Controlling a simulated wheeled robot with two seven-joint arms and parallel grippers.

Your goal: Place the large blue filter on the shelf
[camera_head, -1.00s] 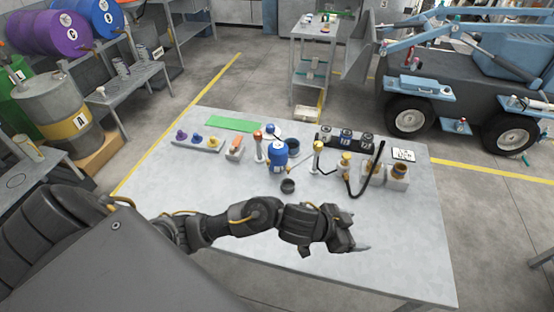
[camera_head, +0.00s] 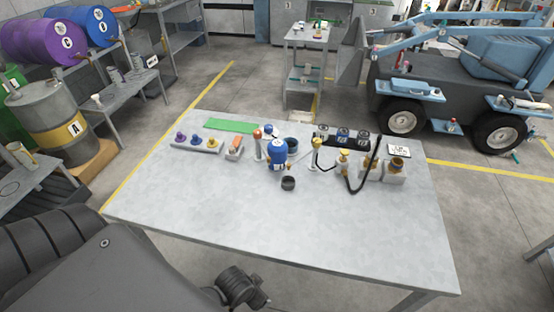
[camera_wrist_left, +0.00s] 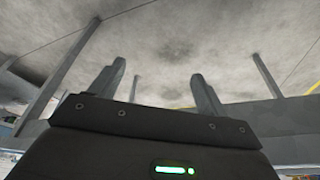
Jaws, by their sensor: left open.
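A large blue canister (camera_head: 277,155) with a white label stands upright on the grey worktable; it is the biggest blue item there, but I cannot tell surely that it is the filter. A smaller blue-banded cylinder (camera_head: 343,134) stands in the black tray behind it. A grey stand with shelves (camera_head: 306,62) is at the back. My left gripper (camera_wrist_left: 158,82) is open in the left wrist view, with nothing between its fingers. In the head view only part of my arm shows at the bottom, and neither gripper is visible.
The front half is clear. Barrels (camera_head: 56,120) stand left; a blue vehicle (camera_head: 455,85) is back right.

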